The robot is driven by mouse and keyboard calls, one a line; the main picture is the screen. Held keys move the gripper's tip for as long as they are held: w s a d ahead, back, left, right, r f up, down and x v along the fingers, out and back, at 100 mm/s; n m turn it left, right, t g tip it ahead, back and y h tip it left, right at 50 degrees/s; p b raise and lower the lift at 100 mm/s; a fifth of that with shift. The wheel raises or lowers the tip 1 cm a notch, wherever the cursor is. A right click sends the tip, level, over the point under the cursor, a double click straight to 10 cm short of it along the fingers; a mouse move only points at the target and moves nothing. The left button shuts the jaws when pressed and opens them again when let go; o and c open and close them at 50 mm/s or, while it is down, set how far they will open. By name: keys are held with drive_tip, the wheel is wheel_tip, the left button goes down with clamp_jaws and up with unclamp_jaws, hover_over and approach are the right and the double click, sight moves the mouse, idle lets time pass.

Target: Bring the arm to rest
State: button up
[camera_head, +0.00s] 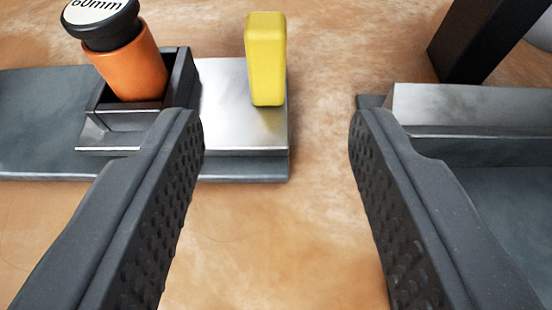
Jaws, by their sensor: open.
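My gripper (277,125) is open, with its two dark, studded fingers spread wide apart. Nothing is between the fingers, only the brown surface below. The left fingertip overlaps the edge of a dark holder in the picture. The right fingertip overlaps the left end of a metal block. I cannot tell from this view whether either finger touches anything. The rest of my arm is not in view.
An orange tool (133,65) with a black cap marked "60mm" stands tilted in a dark holder (140,131). A yellow block (266,58) stands upright on a metal plate (225,88). A metal block (465,108) and dark post (478,38) are right. Brown surface (270,240) is clear between the fingers.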

drive_tip(key=s+r+t, duration=0.1)
drive_tip(key=s+r, duration=0.1)
drive_tip(key=r, duration=1.3)
drive_tip(key=s+r, duration=0.2)
drive_tip(key=r, duration=1.3)
drive_tip(key=s+r+t, duration=0.1)
drive_tip(key=s+r, duration=1.6)
drive_tip(key=r, duration=0.3)
drive_tip(key=shift+a, duration=0.4)
